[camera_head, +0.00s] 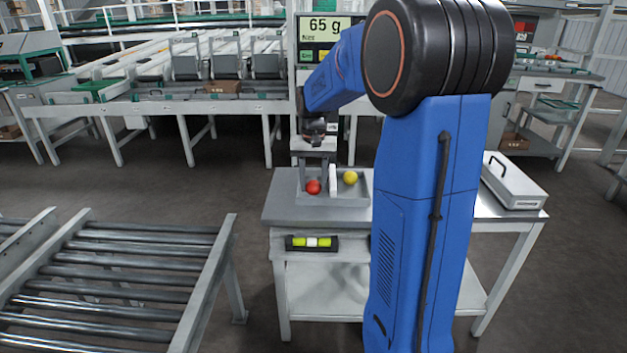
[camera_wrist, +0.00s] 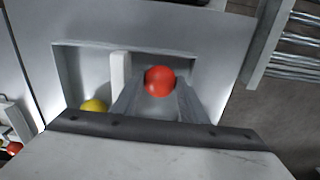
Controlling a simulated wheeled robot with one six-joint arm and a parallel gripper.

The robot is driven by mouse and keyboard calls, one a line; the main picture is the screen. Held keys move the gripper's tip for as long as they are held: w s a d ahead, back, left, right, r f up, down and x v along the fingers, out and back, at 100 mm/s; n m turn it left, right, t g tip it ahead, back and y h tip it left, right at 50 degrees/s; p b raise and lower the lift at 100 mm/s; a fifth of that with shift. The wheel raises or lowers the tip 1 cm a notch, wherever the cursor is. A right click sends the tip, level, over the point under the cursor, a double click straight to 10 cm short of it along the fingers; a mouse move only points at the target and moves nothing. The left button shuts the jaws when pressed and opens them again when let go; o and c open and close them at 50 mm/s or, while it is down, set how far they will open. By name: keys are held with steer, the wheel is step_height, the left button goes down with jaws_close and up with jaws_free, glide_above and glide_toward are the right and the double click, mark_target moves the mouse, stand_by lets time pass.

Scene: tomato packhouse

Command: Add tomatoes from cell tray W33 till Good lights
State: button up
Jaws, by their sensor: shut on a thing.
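My gripper (camera_head: 314,184) points down over a shallow grey tray (camera_head: 360,200) on the metal table. Its two fingers (camera_wrist: 160,92) are shut on a red tomato (camera_wrist: 159,80), also in the head view (camera_head: 313,187). Whether that tomato touches the tray floor is hard to tell. A yellow tomato (camera_head: 350,178) lies in the tray beyond a white upright divider (camera_head: 334,181); it also shows in the wrist view (camera_wrist: 94,106). No W33 label is legible.
A grey handled case (camera_head: 513,181) lies at the table's right. A bar with yellow-green segments (camera_head: 311,242) is on the table front. A roller conveyor (camera_head: 130,270) stands at left. Another red item (camera_wrist: 14,148) shows at the wrist view's left edge.

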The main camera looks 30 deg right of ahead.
steer(key=shift+f, duration=0.55)
stand_by(0.9)
steer(key=o, duration=0.8)
steer(key=shift+c, duration=1.3)
steer(key=shift+r, duration=3.5)
steer(key=shift+a, duration=0.1)
